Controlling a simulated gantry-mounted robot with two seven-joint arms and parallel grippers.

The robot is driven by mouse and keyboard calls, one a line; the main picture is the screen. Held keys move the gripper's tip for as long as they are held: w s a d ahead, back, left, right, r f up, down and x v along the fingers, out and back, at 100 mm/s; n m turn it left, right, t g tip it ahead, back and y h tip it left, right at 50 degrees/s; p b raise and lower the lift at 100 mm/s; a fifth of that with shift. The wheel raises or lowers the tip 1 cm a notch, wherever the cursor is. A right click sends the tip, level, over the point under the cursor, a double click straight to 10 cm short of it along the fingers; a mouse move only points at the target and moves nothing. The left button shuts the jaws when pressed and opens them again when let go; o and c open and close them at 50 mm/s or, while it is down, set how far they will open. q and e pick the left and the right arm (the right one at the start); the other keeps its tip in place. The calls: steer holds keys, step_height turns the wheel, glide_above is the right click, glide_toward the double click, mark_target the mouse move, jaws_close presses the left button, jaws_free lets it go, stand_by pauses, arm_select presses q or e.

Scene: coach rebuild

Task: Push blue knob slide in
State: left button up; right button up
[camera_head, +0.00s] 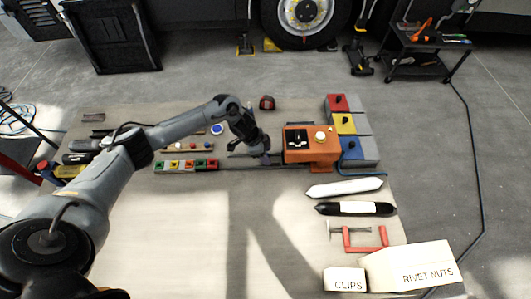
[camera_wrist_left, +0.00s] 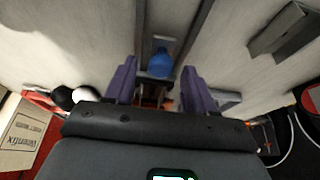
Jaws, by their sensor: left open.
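A blue round knob (camera_wrist_left: 160,64) shows in the left wrist view between my two purple fingertips, on a dark narrow rail. My left gripper (camera_wrist_left: 157,80) is open, with one finger on each side of the knob; I cannot tell whether they touch it. In the head view my left gripper (camera_head: 262,157) is over the long grey rail (camera_head: 235,165), just left of the orange box (camera_head: 322,150), and hides the knob. My right gripper is not in view.
Red, yellow and blue blocks (camera_head: 352,150) stand right of the orange box. A row of small coloured blocks (camera_head: 186,166) lies left of my gripper. The front middle of the table is clear.

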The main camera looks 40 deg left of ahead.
arm_select(q)
steer(key=v, duration=1)
steer(key=shift+r, duration=0.4)
steer(key=shift+s+a, duration=0.1)
steer(key=shift+a, duration=0.05)
